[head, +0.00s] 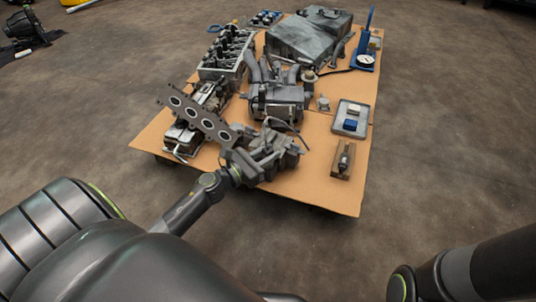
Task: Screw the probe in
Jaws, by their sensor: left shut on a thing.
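My left gripper (268,155) is over the near edge of the table, in front of a grey metal assembly (277,100) with curved pipes. It is shut on a small part, seemingly the probe, which is mostly hidden by the gripper. A thin dark curved line, perhaps a cable, shows just behind the gripper. I cannot tell whether the held part touches the assembly. A flat grey plate with several round holes (200,118) lies tilted to the left of the gripper. My right gripper is out of view; only part of my right arm shows at the lower right.
The brown tabletop (312,190) also bears an engine head (228,52), a large grey case (308,38), a blue press with a gauge (366,50), a grey tray (351,118) and a small wooden holder (342,160). The near right corner is bare.

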